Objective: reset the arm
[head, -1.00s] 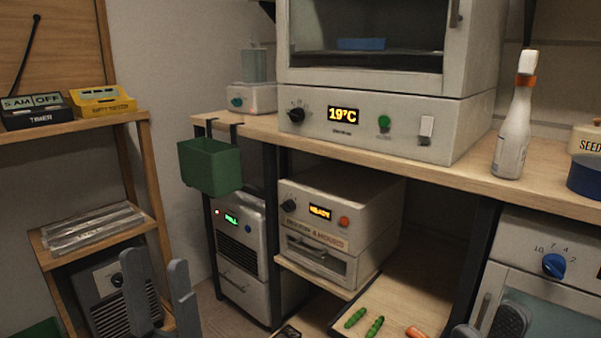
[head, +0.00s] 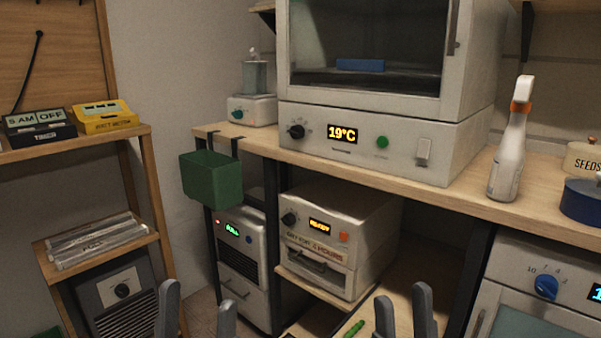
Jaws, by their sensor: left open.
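My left gripper (head: 197,314) is at the bottom edge of the head view, left of the middle. Its two grey fingers point up and stand apart, with nothing between them. My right gripper (head: 404,312) is at the bottom edge, right of the middle, in front of the low wooden shelf. Its two fingers are apart with a visible gap and nothing held. Both arms behind the grippers are out of the picture.
A green bin (head: 212,181) hangs from the bench edge (head: 330,165). A glass-fronted cabinet reading 19°C (head: 375,140) and a white spray bottle (head: 509,150) stand on the bench. A small oven (head: 335,230) sits below. A green stick-like thing (head: 353,330) lies near my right gripper.

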